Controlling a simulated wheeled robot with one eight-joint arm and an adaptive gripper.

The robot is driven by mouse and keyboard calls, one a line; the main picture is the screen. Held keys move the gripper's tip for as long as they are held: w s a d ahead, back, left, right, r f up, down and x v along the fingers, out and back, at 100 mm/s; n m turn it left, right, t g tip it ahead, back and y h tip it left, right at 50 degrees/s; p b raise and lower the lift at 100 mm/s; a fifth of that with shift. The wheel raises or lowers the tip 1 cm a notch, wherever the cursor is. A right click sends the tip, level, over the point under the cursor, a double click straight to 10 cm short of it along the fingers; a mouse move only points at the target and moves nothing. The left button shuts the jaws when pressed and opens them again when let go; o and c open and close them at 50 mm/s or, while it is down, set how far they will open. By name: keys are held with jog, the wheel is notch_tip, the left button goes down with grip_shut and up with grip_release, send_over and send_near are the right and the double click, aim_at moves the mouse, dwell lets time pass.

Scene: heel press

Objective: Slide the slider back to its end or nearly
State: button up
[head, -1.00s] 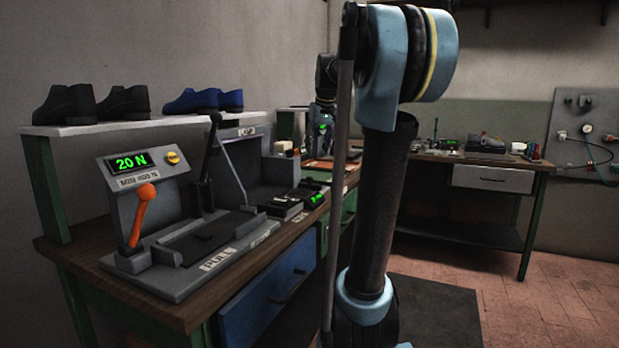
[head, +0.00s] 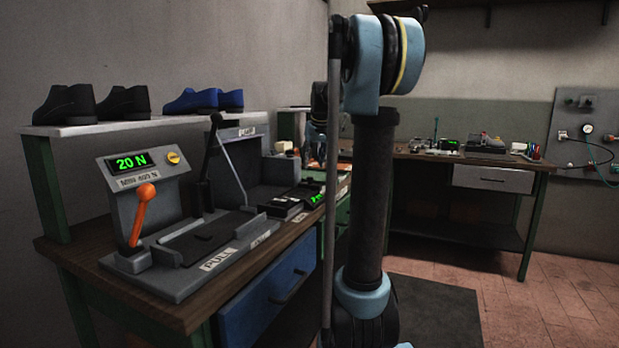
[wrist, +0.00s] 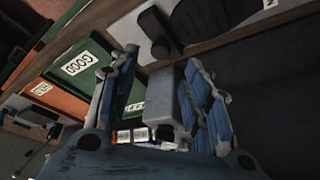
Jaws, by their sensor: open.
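A label reading PULL is on the front edge of the base. An orange-knobbed lever (head: 142,211) stands at its left, and a taller dark lever (head: 208,168) rises behind the slider. My gripper (wrist: 160,62) is open in the wrist view, its blue-padded fingers spread on either side of a pale grey block (wrist: 165,100). I cannot tell whether they touch it.
A green GOOD tray (wrist: 82,62) and an orange tray (wrist: 52,98) lie left of the fingers in the wrist view. The display (head: 132,162) reads 20 N. Shoes stand on the shelf (head: 150,124) above. A second bench (head: 440,158) is at the back; floor right of my arm is open.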

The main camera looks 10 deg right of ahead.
aim_at(310, 183)
jog(key=x, duration=0.7)
jog(key=shift+f, duration=0.1)
jog(key=shift+w, duration=0.1)
grip_shut()
